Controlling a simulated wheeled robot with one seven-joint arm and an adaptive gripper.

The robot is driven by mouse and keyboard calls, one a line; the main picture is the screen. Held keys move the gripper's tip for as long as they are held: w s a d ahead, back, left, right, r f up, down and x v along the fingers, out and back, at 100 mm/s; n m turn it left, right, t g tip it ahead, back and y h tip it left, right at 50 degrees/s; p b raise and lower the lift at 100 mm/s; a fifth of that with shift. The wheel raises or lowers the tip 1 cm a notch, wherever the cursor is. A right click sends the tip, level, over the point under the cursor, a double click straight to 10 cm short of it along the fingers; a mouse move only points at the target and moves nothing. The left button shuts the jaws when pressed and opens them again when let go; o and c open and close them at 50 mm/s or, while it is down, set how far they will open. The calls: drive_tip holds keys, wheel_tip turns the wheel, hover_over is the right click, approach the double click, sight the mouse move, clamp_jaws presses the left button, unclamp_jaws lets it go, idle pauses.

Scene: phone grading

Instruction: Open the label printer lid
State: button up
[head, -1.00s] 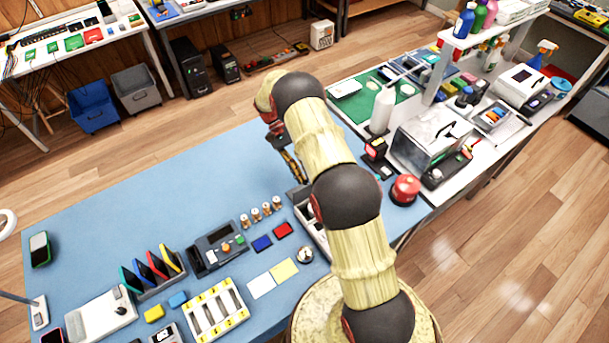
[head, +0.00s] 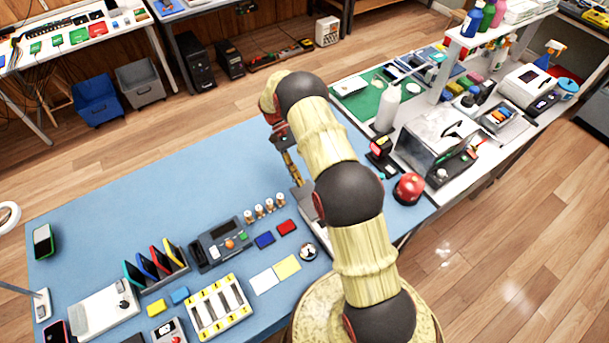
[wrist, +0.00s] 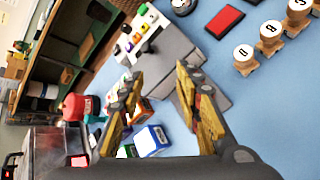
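The label printer seems to be the grey box (head: 309,201) right of the red block, largely hidden behind my arm in the head view. In the wrist view a grey body (wrist: 177,52) lies just beyond my fingertips, with a white part carrying small coloured pieces on its left side. I cannot tell how far its lid stands open. My gripper (wrist: 158,82) is open, its two fingers wide apart with nothing held between them. In the head view my gripper (head: 288,160) points down over the blue table, at the far end of the box; contact cannot be told.
The red block (head: 287,227) and several round stamps (head: 264,208) stand left of the box. A red dome (head: 408,188) sits to its right. Small blue and orange items (wrist: 151,140) lie near my left finger. The far left of the blue table (head: 170,195) is clear.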

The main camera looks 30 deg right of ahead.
drive_tip(key=shift+r, duration=0.15)
drive_tip(key=v, duration=1.2)
